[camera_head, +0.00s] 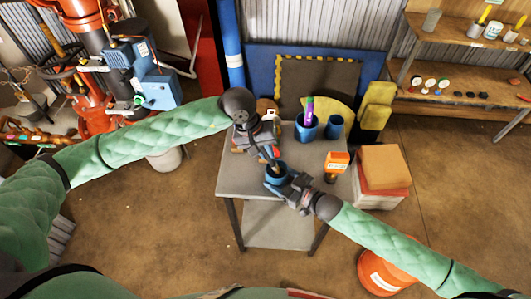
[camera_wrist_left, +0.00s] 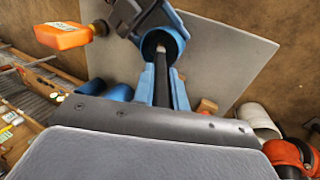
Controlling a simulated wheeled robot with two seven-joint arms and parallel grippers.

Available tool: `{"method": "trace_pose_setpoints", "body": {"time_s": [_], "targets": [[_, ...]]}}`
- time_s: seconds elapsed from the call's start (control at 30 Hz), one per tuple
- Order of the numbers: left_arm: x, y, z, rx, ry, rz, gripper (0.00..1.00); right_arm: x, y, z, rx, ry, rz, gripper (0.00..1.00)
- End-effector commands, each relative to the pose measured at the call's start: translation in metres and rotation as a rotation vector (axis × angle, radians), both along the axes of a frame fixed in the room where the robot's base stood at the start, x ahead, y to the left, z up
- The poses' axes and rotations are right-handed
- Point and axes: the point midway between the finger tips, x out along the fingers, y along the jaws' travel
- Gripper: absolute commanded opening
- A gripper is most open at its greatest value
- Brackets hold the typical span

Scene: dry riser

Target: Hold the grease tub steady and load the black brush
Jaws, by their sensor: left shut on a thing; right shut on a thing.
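The grease tub (camera_head: 271,178) is a small blue round cup near the front of the grey table. It also shows in the left wrist view (camera_wrist_left: 178,41), its opening facing the camera. My right gripper (camera_head: 285,184) is shut on the tub's side from the right. My left gripper (camera_head: 269,152) is above the tub, shut on the black brush (camera_wrist_left: 162,86). The brush's dark handle runs between the blue fingers, and its lower end points into the tub's opening. Whether the bristles touch grease is hidden.
On the grey table (camera_head: 237,174), a larger blue pot (camera_head: 306,132) holds a purple item. Beside it are a smaller blue cup (camera_head: 334,129) and an orange bottle (camera_head: 335,160). Stacked boxes (camera_head: 385,166) stand right of the table. The table's front left is clear.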

Motion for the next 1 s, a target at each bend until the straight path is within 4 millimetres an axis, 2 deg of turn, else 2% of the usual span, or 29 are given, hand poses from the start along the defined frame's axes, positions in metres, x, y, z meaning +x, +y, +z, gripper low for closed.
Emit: {"method": "trace_pose_setpoints", "body": {"time_s": [0.7,1.0], "targets": [[0.0,0.0,0.048,-0.001,-0.002,0.0,0.0,0.0,0.0,0.0,0.0,0.0,0.0,0.52],[0.0,0.0,0.055,0.0,0.0,0.0,0.0,0.0,0.0,0.0,0.0,0.0,0.0,0.52]]}}
